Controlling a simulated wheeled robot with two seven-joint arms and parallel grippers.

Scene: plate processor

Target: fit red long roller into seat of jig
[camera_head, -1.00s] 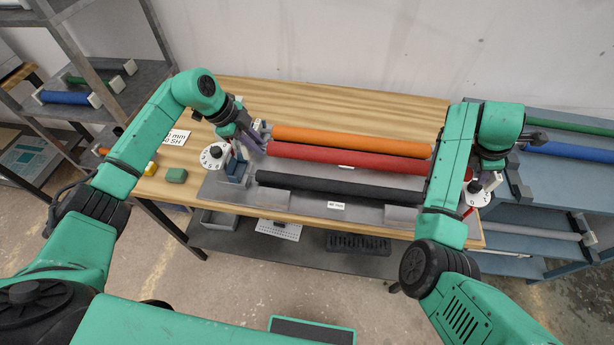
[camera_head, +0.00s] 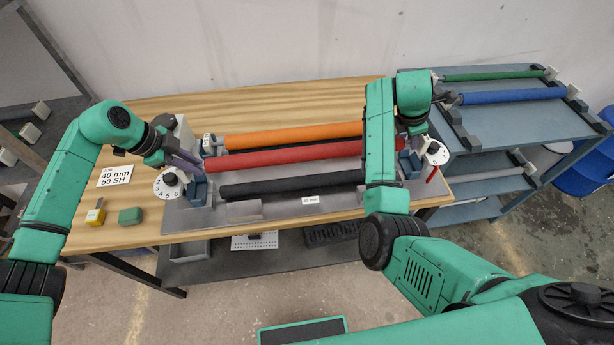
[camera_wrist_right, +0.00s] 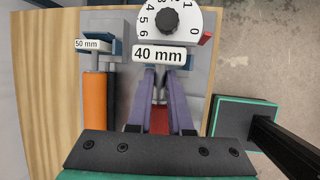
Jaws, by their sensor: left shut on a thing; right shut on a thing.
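The red long roller (camera_head: 290,154) lies lengthwise over the jig (camera_head: 285,212), between an orange roller behind and a black roller in front. My left gripper (camera_head: 196,163) is shut on its left end, beside the left dial and blue-grey blocks. My right gripper (camera_head: 402,143) is at its right end, mostly hidden by my arm in the head view. In the right wrist view its purple fingers (camera_wrist_right: 159,100) are shut on the red roller (camera_wrist_right: 158,120), just below the 40 mm label. I cannot tell whether the roller ends touch the seat.
The orange roller (camera_head: 290,135) and black roller (camera_head: 290,183) lie close on both sides. Dials stand at the left (camera_head: 169,183) and right (camera_head: 435,153). A blue-grey rack (camera_head: 510,115) stands right.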

